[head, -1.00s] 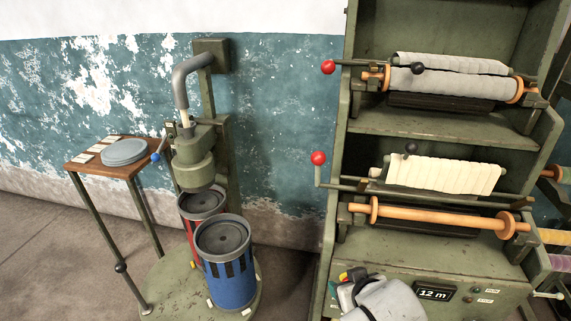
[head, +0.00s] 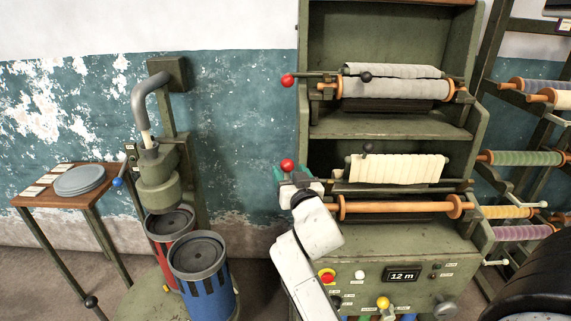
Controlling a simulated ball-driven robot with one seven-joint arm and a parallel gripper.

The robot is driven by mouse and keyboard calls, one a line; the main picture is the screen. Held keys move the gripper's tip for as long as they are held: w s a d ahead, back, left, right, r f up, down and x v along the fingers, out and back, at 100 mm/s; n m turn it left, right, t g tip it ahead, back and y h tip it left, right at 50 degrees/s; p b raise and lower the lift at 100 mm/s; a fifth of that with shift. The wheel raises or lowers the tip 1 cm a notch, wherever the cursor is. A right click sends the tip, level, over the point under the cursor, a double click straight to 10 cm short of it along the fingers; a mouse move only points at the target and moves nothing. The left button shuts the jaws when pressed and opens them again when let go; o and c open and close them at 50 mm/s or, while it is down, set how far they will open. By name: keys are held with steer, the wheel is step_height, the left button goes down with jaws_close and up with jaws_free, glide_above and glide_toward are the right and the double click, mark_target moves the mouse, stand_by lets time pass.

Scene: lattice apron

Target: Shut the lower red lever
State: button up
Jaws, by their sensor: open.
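The lower red lever's ball knob (head: 288,165) shows at the left side of the green machine's lower shelf. Its stem and pivot are hidden behind my gripper. My gripper (head: 284,174) is just below the knob, its teal fingertips close to the lever. I cannot tell whether the fingers touch it or stand around it. My white arm reaches up from the bottom of the view. The upper red lever's knob (head: 287,80) sits higher on the same side, its rod running level to the right.
A cream cloth roll (head: 398,168) and an orange bare roller (head: 400,207) sit right of my gripper. Below is a control panel (head: 403,275) reading 12 m. At left stand a green press (head: 158,180) and a blue drum (head: 203,285). Bare wall lies between.

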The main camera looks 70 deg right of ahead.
mark_target(289, 170)
steer(key=shift+x, duration=1.85)
steer(key=shift+c, duration=0.3)
jaws_close()
